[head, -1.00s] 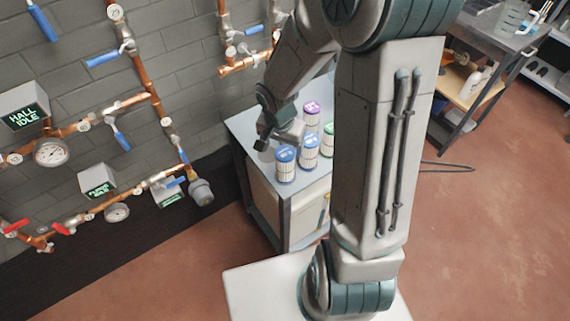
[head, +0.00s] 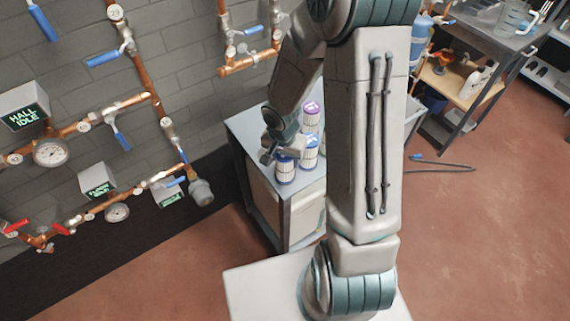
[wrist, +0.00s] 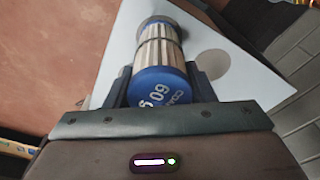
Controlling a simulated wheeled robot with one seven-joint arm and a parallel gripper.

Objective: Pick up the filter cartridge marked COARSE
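The filter cartridge with a blue cap (wrist: 158,88) stands in the middle of the wrist view. White lettering starting "CO" and a number show on the cap, partly cut off by my gripper. My gripper (wrist: 158,95) has its two dark fingers apart, one on each side of the cap; whether they touch it is not clear. In the head view my gripper (head: 268,156) is low over the bench, at the front left blue-capped cartridge (head: 285,172). Another blue-capped cartridge (head: 309,155) stands behind it to the right, and a purple-capped one (head: 312,115) farther back.
The grey bench top (head: 245,125) is clear at its left; a grey round spot (wrist: 213,63) shows on it in the wrist view. Copper pipes with valves (head: 150,85) run along the wall at left. A shelf bench (head: 470,80) stands at right, with a cable on the floor.

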